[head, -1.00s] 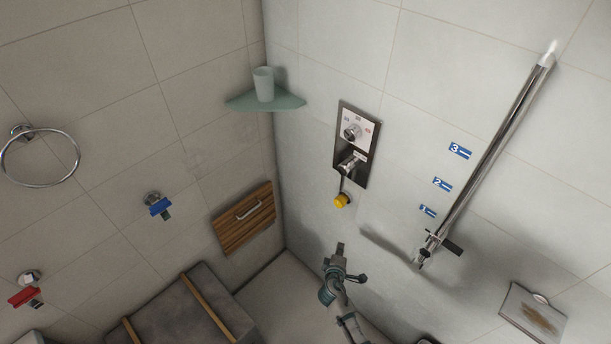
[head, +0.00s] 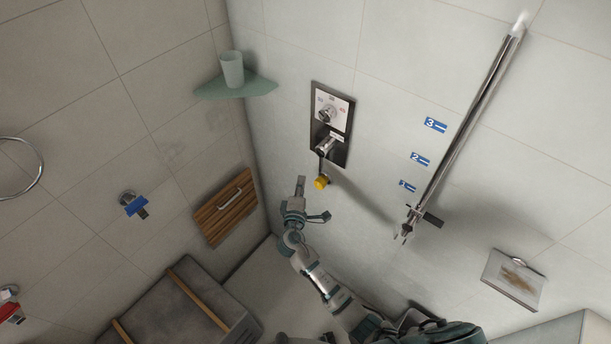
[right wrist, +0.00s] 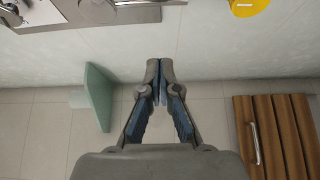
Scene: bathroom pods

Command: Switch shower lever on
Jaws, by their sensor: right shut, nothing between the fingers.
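The shower control panel (head: 344,97) is a dark-framed plate on the right-hand wall, with a round knob (head: 326,114) above and a chrome lever (head: 325,146) below. A yellow knob-like end (head: 321,183) hangs under the panel on a thin dark stem, and shows in the right wrist view (right wrist: 248,6). My right gripper (head: 301,181) is just left of the yellow end and below the panel, apart from the lever in the picture. In the right wrist view its fingertips (right wrist: 160,64) meet, with nothing between them. My left gripper is not in view.
A green corner shelf (head: 238,88) holds a cup (head: 231,68) at upper left. A wooden slatted panel (head: 225,206) with a handle hangs on the left wall. A chrome rail (head: 468,120) stands right of the controls. A grey bench (head: 150,310) is below left.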

